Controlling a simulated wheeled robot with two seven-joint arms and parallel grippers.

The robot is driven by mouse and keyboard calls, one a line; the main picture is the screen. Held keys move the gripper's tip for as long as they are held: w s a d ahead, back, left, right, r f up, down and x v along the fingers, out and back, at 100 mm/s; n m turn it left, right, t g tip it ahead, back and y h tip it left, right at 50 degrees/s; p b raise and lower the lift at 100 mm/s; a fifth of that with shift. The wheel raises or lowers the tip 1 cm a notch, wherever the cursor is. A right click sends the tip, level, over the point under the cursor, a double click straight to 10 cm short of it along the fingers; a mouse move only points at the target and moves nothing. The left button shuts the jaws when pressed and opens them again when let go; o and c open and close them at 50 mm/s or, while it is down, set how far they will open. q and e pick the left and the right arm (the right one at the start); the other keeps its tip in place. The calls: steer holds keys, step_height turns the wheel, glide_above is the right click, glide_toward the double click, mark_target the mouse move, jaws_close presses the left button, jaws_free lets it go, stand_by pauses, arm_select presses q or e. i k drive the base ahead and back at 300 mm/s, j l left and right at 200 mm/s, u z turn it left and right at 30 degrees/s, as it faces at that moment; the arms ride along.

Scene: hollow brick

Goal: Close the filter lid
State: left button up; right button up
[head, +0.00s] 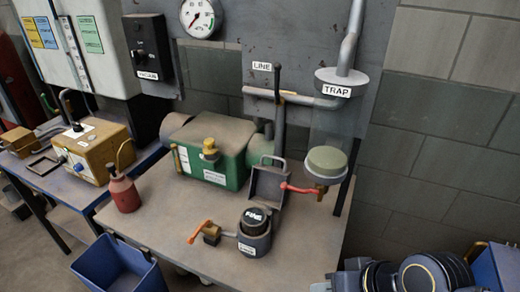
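The filter housing (254,246) is a dark grey round cup near the front of the workbench, with a white label on its front. A black cartridge marked FINE (255,217) sits in its top. The filter lid (268,186) is a grey square-framed piece standing open, tilted up behind the housing, with a loop handle at its top. My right arm shows at the bottom right edge, with the gripper end (322,286) low beside the bench and apart from the lid; its fingers are mostly cut off. My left gripper is out of view.
An orange-handled valve (200,232) sits left of the housing, and a red lever (298,188) is right of the lid. The TRAP bowl (327,161) hangs behind. A green machine (215,152), red oil can (123,190) and blue bin (118,268) are leftward. The bench front right is clear.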

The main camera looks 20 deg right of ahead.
mark_target(265, 188)
steer(key=k+j+u, duration=0.1)
steer(key=k+u, duration=0.15)
steer(key=k, duration=0.2)
steer(key=k+j+u, duration=0.25)
steer(key=k, duration=0.15)
steer(key=k+l+u, duration=0.25)
steer(key=l, duration=0.25)
steer(key=k+l+u, duration=0.25)
steer(key=l, duration=0.25)
steer(key=l+u, duration=0.2)
steer(key=l, duration=0.35)
steer(key=k, duration=0.05)
